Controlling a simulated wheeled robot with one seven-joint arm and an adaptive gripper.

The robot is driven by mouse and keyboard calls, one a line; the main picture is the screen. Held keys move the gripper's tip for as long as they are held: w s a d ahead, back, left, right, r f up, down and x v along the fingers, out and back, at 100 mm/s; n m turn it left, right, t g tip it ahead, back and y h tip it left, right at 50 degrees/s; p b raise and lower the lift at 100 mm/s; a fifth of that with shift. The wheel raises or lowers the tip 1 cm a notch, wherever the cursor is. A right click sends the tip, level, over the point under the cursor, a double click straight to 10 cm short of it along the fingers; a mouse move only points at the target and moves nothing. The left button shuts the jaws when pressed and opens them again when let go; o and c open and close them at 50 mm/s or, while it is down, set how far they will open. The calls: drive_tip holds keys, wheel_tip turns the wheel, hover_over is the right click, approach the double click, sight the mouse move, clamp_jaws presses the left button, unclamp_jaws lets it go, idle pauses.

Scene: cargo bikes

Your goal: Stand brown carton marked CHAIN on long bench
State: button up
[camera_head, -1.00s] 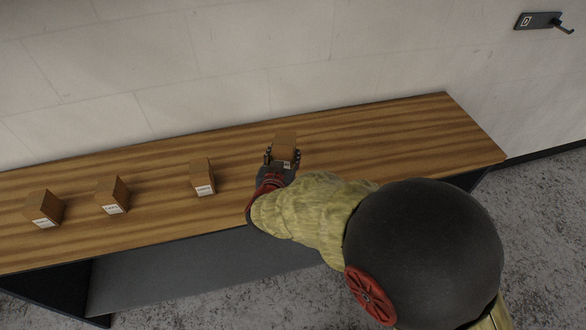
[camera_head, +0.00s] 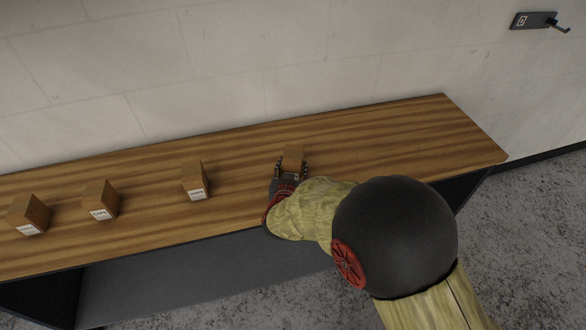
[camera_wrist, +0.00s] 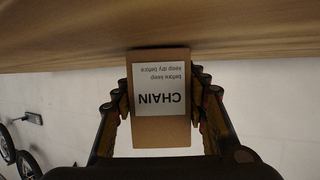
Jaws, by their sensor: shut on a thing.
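The brown carton marked CHAIN (camera_wrist: 160,142) is held between the two fingers of my gripper (camera_wrist: 166,105) in the wrist view. Its white label appears upside down there. In the head view the carton (camera_head: 293,156) is at the long bench (camera_head: 390,130), right of the other cartons, with my gripper (camera_head: 291,169) shut on it from the front. In the wrist view the carton's far end meets or nearly meets the wooden surface; I cannot tell whether it touches. My wrist hides its lower front in the head view.
Three other brown cartons with white labels stand on the bench to the left: one near the middle (camera_head: 194,178), one further left (camera_head: 100,198) and one at the far left (camera_head: 29,213). The bench's right end is clear. A wall hook (camera_head: 535,20) is at upper right.

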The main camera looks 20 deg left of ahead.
drive_tip(key=shift+f, duration=0.15)
drive_tip(key=o, duration=1.2)
drive_tip(key=shift+o, duration=0.7)
drive_tip(key=shift+s+r, duration=0.2)
drive_tip(key=shift+r, duration=0.1)
drive_tip(key=p+v, duration=0.3)
drive_tip(key=v, duration=0.8)
drive_tip(key=shift+s+d, duration=0.1)
drive_tip(key=shift+s, duration=0.2)
